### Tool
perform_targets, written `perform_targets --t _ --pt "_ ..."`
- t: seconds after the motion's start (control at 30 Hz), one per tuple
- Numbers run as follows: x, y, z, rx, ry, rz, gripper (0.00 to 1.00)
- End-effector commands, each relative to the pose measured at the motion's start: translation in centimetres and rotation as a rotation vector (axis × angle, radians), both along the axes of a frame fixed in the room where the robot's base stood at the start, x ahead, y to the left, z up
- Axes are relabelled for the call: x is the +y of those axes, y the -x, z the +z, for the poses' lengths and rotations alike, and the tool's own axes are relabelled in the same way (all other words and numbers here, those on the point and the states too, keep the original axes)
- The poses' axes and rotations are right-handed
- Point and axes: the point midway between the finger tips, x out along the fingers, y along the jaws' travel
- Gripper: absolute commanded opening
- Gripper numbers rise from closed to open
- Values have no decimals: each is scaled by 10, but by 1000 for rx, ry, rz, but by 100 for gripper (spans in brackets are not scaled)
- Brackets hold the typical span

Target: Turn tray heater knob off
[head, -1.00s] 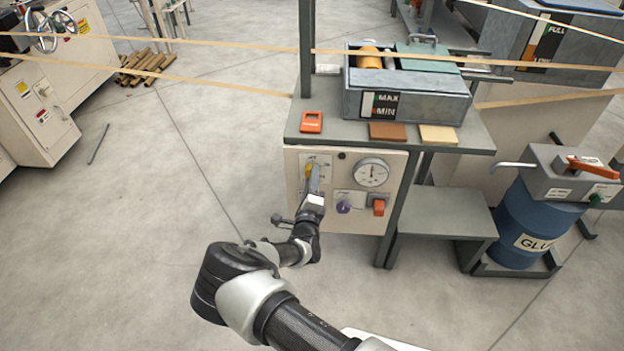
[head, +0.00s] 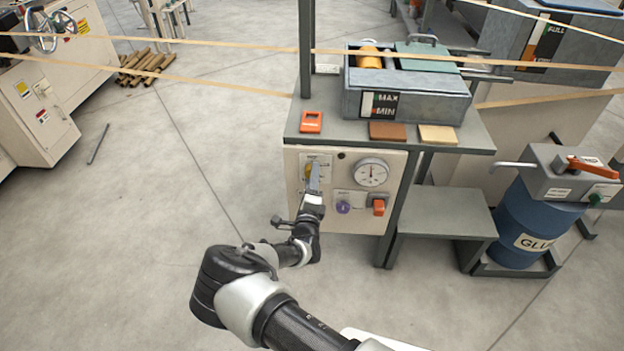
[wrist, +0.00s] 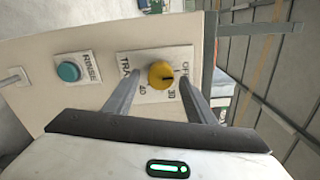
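The yellow tray heater knob (wrist: 162,75) sits on a white label plate on the cream panel. In the head view the knob (head: 308,174) is partly hidden behind my gripper (head: 315,177). In the wrist view my gripper (wrist: 160,82) is open, with one finger on each side of the knob and a visible gap to it. The knob's dark mark points right in that view, toward the lettering that looks like OFF. The other lettering on the plate is partly cut by my fingers.
A round gauge (head: 371,173), a purple knob (head: 344,207) and an orange-red switch (head: 378,207) are on the same panel. A teal button (wrist: 68,71) is beside the knob in the wrist view. The grey tabletop (head: 350,131) overhangs the panel.

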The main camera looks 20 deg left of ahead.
Motion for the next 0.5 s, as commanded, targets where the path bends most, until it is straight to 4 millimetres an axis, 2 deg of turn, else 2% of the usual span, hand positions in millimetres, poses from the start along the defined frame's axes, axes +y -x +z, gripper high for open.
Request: perform_targets --t 0.27,0.37,0.5 --pt "-1 6 1 0 -1 0 50" --pt "-4 19 2 1 -1 0 50" --pt "-11 50 3 1 1 1 50"
